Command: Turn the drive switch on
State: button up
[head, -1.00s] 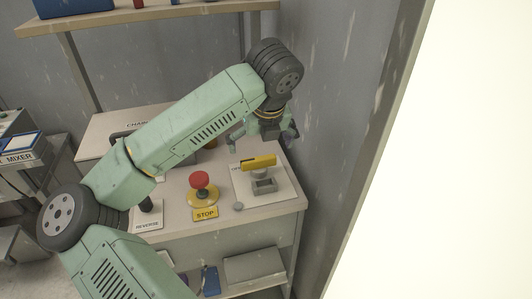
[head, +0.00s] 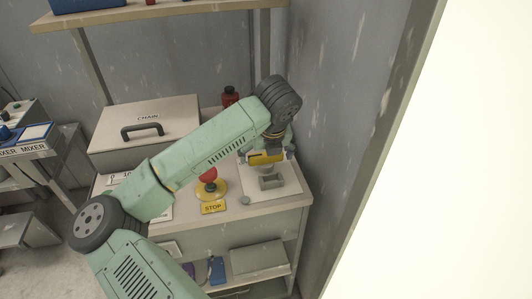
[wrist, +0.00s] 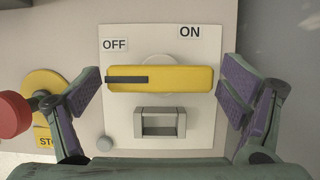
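The drive switch has a yellow bar handle (wrist: 178,79) on a white plate (wrist: 205,135). The handle lies crosswise, its black stripe at the left end, below the OFF label (wrist: 115,45). The ON label (wrist: 189,32) is above the handle, right of centre. In the head view the yellow handle (head: 262,159) is partly covered by my gripper (head: 266,151). In the wrist view my gripper (wrist: 158,84) is open, with one finger beyond each end of the handle. I see no clear contact.
A red mushroom stop button (head: 208,175) on a yellow base stands left of the switch. A grey bracket (wrist: 160,123) sits on the plate below the handle. A grey wall (head: 335,150) rises close on the right. A CHAIN box (head: 150,115) stands at the back left.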

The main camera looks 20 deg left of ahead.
jog(key=c, duration=0.9)
jog(key=shift+o, duration=0.2)
jog(key=shift+f+b, duration=0.1)
jog(key=shift+b, duration=0.5)
jog(key=shift+f+m+b, duration=0.2)
jog(key=shift+m+b, duration=0.5)
jog(key=shift+b, duration=0.4)
jog(key=m+h+b, duration=0.1)
jog(key=b, duration=0.1)
jog(key=shift+a+t+b, duration=0.1)
jog(key=shift+t+b, duration=0.2)
jog(key=shift+b, duration=0.05)
jog(key=m+h+b, duration=0.1)
jog(key=m+b, duration=0.3)
jog(key=shift+r+b, duration=0.1)
jog(key=shift+b, duration=0.2)
jog(key=m+h+b, duration=0.1)
jog(key=m, duration=0.1)
jog(key=m+h+b, duration=0.1)
jog(key=m, duration=0.2)
jog(key=shift+r+h+b, duration=0.2)
jog(key=shift+h+b, duration=0.1)
jog(key=shift+b, duration=0.05)
jog(key=m+g+h, duration=0.1)
jog(key=m, duration=0.5)
jog(key=shift+r+g+h, duration=0.1)
jog(key=shift+g+h, duration=0.3)
jog(key=shift+m, duration=0.4)
